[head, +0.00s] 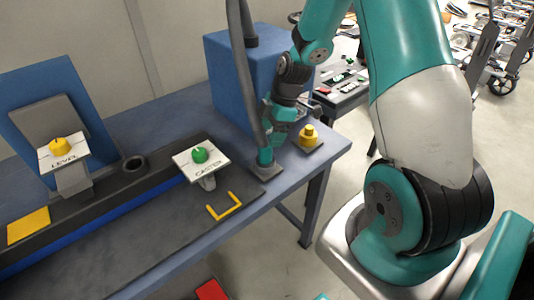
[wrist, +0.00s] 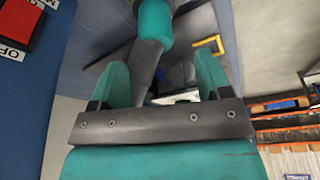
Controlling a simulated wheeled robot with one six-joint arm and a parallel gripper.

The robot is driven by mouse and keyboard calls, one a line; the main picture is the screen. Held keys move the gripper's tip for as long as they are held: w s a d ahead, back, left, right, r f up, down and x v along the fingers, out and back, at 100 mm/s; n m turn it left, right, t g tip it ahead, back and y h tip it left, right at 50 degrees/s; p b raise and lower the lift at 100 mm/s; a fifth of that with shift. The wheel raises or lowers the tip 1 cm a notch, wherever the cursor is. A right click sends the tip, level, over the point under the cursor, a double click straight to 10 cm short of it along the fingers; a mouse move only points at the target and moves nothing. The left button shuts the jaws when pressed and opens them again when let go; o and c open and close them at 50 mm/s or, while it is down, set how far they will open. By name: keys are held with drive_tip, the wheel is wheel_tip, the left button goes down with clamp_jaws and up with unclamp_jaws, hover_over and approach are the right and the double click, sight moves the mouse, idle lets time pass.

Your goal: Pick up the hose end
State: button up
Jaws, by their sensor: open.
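My gripper (head: 275,117) is beside the hose, above the teal cuff. In the wrist view my gripper (wrist: 162,68) has its two teal fingers apart. The grey hose runs into the space between them, and the teal hose end (wrist: 155,22) shows beyond the fingers. I cannot tell whether either finger touches the hose.
A blue box (head: 226,75) stands behind my gripper; a red button (wrist: 19,24) is on a blue face in the wrist view. A yellow knob (head: 308,134) is close on the right. Left are the green CASTER knob (head: 200,155), yellow LEVEL knob (head: 59,145) and yellow bracket (head: 224,207).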

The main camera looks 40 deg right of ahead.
sight(265, 145)
drive_tip(key=shift+w+p+x, duration=0.15)
drive_tip(key=shift+p+x, duration=0.35)
drive_tip(key=shift+x, duration=1.4)
drive_tip(key=shift+w+p+x, duration=0.1)
drive_tip(key=shift+p+x, duration=0.35)
drive_tip(key=shift+x, duration=1.5)
drive_tip(key=c, duration=1)
drive_tip(key=shift+c, duration=0.4)
drive_tip(key=shift+r, duration=0.15)
